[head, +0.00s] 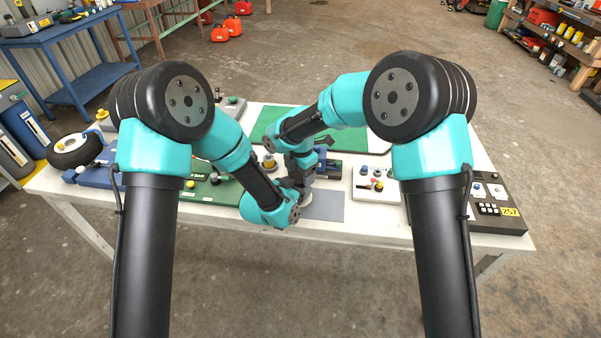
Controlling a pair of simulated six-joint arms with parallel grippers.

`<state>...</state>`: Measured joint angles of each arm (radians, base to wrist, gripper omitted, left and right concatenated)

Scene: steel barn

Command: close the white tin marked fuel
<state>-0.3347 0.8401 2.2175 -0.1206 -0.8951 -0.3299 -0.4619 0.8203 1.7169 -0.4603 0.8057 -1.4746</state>
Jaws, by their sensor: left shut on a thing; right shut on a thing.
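A small whitish piece (306,198) shows just under my grippers, at the left edge of a grey mat (327,206); it looks like part of the white tin. Its marking cannot be read, and my arms hide most of it. My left gripper (299,188) is low over the table, shut on what seems to be the tin. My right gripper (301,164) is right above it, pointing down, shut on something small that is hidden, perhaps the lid. I cannot tell whether the lid touches the tin.
A white box with knobs (376,186) and a dark keypad panel (484,203) stand to the right. Green panels with knobs (216,188) and a wheel (75,151) stand to the left. A green mat (350,131) lies behind; the table front (380,229) is clear.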

